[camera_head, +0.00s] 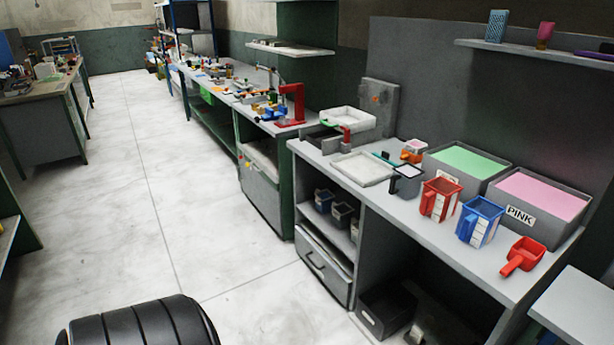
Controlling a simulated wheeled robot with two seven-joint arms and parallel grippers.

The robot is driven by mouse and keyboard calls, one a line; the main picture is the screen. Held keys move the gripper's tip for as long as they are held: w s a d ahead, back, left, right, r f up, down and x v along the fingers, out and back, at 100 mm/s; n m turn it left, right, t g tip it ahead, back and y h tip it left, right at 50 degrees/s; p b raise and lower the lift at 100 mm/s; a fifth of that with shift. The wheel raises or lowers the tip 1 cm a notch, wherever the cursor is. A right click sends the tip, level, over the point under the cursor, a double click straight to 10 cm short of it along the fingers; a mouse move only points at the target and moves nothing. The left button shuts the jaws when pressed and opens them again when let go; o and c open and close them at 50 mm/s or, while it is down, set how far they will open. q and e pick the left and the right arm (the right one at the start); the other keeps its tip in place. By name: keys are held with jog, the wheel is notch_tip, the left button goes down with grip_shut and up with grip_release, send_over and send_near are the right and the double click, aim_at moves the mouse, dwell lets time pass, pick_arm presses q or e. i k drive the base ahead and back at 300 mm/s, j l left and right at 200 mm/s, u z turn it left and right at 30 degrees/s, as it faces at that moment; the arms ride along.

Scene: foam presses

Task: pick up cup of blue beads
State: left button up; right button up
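No cup with clearly blue beads shows. A blue cup (480,222) with white label strips stands upright on the grey workbench (440,240), at the right. A red cup (440,201) with similar white strips stands to its left. A dark grey cup (406,182) with a pale top stands further left. What the blue and red cups hold is too small to tell. Neither of my grippers is in view.
Bins of green (468,161) and pink (545,195) material stand behind the cups; one is labelled PINK. White trays (362,169) and a red press (290,105) are further left. A shelf (540,52) hangs above.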

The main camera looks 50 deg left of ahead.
aim_at(324, 198)
jog(key=j+u, duration=0.2)
jog(key=j, duration=0.4)
jog(key=j+u, duration=0.2)
jog(key=j, duration=0.45)
jog(key=j+u, duration=0.2)
jog(key=j, duration=0.4)
jog(key=i+j+u, duration=0.2)
jog(key=j, duration=0.4)
jog(key=k+j, duration=0.05)
